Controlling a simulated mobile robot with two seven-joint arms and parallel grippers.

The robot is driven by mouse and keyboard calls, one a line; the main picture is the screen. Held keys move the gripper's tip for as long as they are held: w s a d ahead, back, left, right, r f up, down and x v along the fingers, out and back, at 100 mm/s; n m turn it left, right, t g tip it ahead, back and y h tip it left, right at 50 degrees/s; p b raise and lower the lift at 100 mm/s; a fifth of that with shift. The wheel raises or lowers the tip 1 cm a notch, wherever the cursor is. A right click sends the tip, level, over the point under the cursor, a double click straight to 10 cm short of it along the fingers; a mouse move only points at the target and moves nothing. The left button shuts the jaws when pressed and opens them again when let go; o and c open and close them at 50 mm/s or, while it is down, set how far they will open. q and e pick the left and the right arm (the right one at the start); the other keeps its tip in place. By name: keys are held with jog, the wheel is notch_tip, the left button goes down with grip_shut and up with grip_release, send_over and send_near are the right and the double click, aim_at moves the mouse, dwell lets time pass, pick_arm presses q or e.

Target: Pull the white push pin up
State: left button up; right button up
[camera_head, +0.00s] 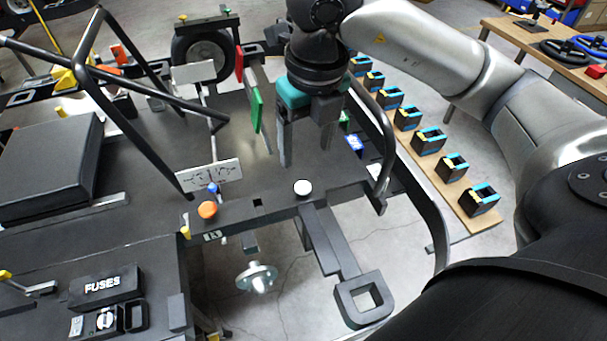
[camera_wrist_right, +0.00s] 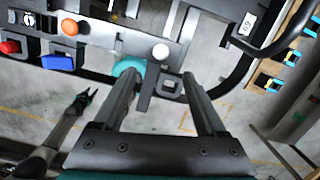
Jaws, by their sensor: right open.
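The white push pin (camera_head: 303,187) is a round white knob on the dark bar of the kart frame, right of an orange knob. It also shows in the right wrist view (camera_wrist_right: 161,51), ahead of the fingers and between their lines. My right gripper (camera_head: 306,158) is open and empty, with its fingers pointing down above and behind the pin, apart from it. Its two long fingers also show in the right wrist view (camera_wrist_right: 163,75). My left gripper cannot be made out in the head view.
An orange knob (camera_head: 207,210) and a small blue knob (camera_head: 212,188) stand left of the pin. A black curved tube (camera_head: 384,150) rises at the right. A black fuse box (camera_head: 106,287) lies front left. A bench with several black and blue blocks (camera_head: 428,141) stands right.

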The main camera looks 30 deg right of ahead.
aim_at(302, 186)
jog(key=f, duration=0.6)
jog(key=w+f, duration=0.1)
jog(key=f, duration=0.2)
jog(key=shift+w+d+f, duration=0.1)
jog(key=shift+w+f, duration=0.1)
jog(key=shift+f, duration=0.55)
pick_arm(q)
jog(key=shift+w+d+r, duration=0.1)
jog(key=shift+w+d, duration=0.15)
jog(key=shift+w, duration=0.25)
jog(key=shift+w+d+r, duration=0.1)
jog(key=shift+w+d, duration=0.1)
jog(key=shift+w, duration=0.3)
jog(key=shift+s, duration=0.15)
pick_arm(e)
jog(key=c, duration=0.3)
grip_shut()
pick_arm(q)
jog(key=shift+s+a, duration=0.15)
jog(key=shift+r+p, duration=0.25)
jog(key=shift+p, duration=0.2)
pick_arm(e)
jog(key=shift+r, duration=0.55)
jog(key=shift+o, duration=1.4)
grip_release()
